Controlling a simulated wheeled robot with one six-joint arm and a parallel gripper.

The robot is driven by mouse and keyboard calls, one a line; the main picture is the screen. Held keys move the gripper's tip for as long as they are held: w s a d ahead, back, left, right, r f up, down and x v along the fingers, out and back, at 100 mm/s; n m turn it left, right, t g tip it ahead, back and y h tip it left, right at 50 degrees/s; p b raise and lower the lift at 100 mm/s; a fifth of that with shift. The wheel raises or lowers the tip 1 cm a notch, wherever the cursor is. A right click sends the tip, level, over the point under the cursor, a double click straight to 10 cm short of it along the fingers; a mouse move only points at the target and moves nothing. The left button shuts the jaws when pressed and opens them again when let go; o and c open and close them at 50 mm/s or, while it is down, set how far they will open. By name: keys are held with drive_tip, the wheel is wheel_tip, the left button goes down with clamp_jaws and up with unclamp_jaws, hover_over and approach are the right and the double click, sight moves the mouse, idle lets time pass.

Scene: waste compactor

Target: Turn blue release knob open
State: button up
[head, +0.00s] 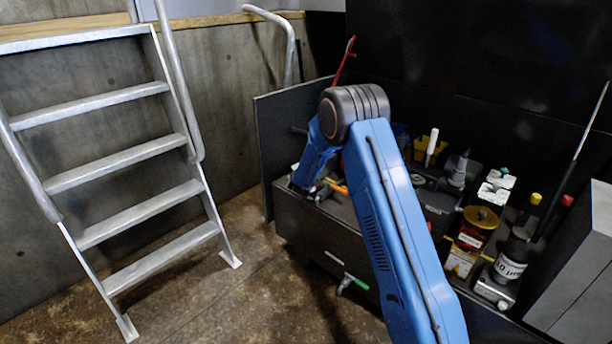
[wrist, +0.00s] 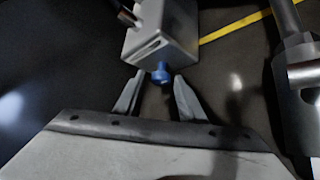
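The blue release knob (wrist: 161,73) shows in the wrist view, on the near lower side of a grey metal block (wrist: 165,35). My gripper (wrist: 156,82) points at it with its two fingers apart, one to each side of the knob's lower part. A gap shows between each finger and the knob; I cannot tell the depth between them. In the head view my gripper (head: 318,192) is small and dark above the black cabinet (head: 315,225), and my blue arm hides much of the area around it. I cannot make out the blue knob there.
A grey cylinder with fittings (wrist: 300,85) stands close on the right in the wrist view. In the head view, a yellow-topped filter (head: 476,232) and several valves stand right of my arm. A green-handled valve (head: 357,283) is on the cabinet front. A metal stair (head: 130,150) stands at left.

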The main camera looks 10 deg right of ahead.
drive_tip(key=shift+f+g, duration=0.1)
drive_tip(key=shift+g, duration=0.3)
drive_tip(key=shift+n+g+h, duration=0.3)
drive_tip(key=shift+n+g, duration=0.1)
drive_tip(key=shift+w+a+r+n+g+h, duration=0.15)
drive_tip(key=shift+n+g+h, duration=0.15)
drive_tip(key=shift+n+g, duration=0.25)
drive_tip(key=shift+w+r+n+g+h, duration=0.15)
drive_tip(key=shift+n+g+h, duration=0.2)
drive_tip(key=shift+g, duration=0.4)
